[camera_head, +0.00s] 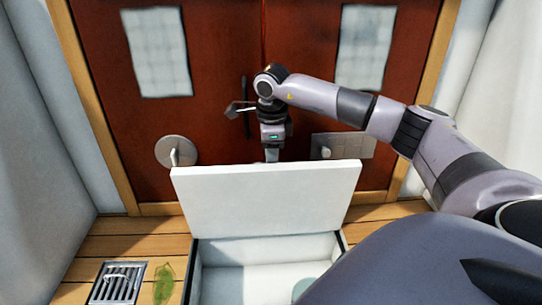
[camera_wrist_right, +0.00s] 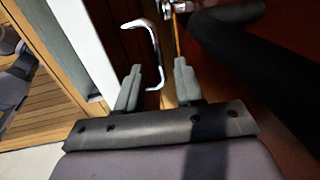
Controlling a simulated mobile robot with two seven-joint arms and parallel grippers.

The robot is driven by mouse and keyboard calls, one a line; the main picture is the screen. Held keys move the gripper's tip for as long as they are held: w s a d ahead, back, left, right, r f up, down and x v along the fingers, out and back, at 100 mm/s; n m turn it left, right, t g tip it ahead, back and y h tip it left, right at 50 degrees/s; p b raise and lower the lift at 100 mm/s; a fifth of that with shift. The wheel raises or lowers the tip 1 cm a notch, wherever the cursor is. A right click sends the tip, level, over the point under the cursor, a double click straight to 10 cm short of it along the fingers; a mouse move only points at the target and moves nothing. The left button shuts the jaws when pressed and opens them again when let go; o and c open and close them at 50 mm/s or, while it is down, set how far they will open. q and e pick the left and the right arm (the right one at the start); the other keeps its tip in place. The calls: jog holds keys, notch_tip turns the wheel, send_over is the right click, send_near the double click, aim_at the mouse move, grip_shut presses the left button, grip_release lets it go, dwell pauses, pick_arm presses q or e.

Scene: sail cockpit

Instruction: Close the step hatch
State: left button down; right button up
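The step hatch is open in the head view. Its white lid (camera_head: 265,198) stands raised and tilted, at the back of a white-lined compartment (camera_head: 262,250) in the wooden floor. My right gripper (camera_head: 271,156) points down behind the lid's top edge, which hides whatever is below the fingertips. In the right wrist view my right gripper (camera_wrist_right: 159,84) has its fingers apart, with nothing between them. A white panel edge, likely the lid (camera_wrist_right: 88,45), lies left of the fingers; contact cannot be told. My left gripper is in neither view.
Red-brown doors (camera_head: 215,125) stand close behind the lid. A round plate (camera_head: 176,151) and a rectangular plate (camera_head: 342,146) are on them. A metal handle (camera_wrist_right: 152,45) is near my right fingers. A floor grate (camera_head: 118,283) and a green leaf-like thing (camera_head: 164,283) are left of the opening.

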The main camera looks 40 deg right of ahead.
jog(key=shift+f, duration=0.3)
grip_shut()
jog(key=shift+r, duration=0.1)
dwell(1.2)
